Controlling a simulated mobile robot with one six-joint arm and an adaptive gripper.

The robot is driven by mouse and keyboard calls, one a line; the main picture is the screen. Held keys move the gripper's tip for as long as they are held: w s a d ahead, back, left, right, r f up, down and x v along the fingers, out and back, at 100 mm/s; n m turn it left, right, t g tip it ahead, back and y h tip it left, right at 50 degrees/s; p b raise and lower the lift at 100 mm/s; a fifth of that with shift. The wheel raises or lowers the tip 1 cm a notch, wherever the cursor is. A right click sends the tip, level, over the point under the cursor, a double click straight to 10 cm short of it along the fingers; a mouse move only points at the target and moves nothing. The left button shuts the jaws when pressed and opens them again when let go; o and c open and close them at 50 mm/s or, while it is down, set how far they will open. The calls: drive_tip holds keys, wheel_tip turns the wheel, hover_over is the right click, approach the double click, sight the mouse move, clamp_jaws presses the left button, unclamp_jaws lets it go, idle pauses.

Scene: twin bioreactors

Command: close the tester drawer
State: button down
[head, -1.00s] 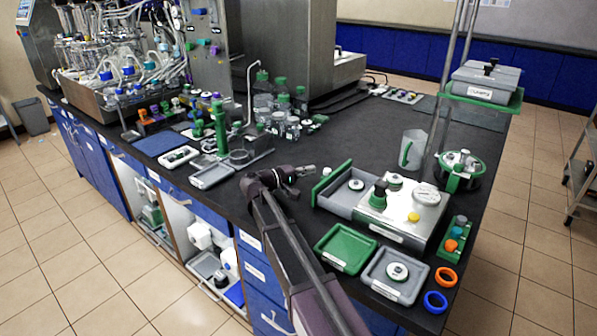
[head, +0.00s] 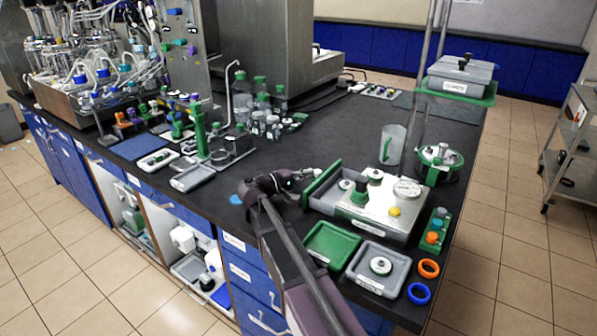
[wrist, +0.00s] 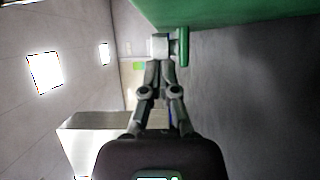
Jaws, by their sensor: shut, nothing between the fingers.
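The tester (head: 378,215) is a grey box with a metal top on the front right of the bench. Its drawer, with a green front panel (head: 322,184), sticks out partway on the left side. A pale disc (head: 346,184) shows inside the drawer. My gripper (head: 313,173) is shut and empty, at the outer left side of the green panel. I cannot tell whether it touches the panel. In the wrist view my closed fingers (wrist: 158,68) point toward a small pale block with a green edge, which I cannot identify. A green surface (wrist: 230,12) fills the top there.
A green tray (head: 330,245) and a grey tray (head: 377,270) lie in front of the tester. Orange (head: 428,268) and blue (head: 419,293) rings lie to their right. A clear jug (head: 392,145) and a lidded pot (head: 438,163) stand behind. The bench left of the gripper is partly clear.

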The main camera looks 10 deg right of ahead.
sight(317, 180)
drive_tip(key=s+d, duration=0.6)
drive_tip(key=shift+s+d, duration=0.15)
drive_tip(key=shift+s, duration=0.05)
drive_tip(key=shift+w, duration=0.1)
drive_tip(key=shift+w+a, duration=0.3)
drive_tip(key=shift+a, duration=0.3)
drive_tip(key=a, duration=0.1)
drive_tip(key=w+a, duration=0.1)
drive_tip(key=a, duration=0.1)
drive_tip(key=v, duration=0.8)
drive_tip(key=shift+a, duration=0.1)
drive_tip(key=shift+s+a, duration=0.25)
drive_tip(key=shift+a, duration=0.35)
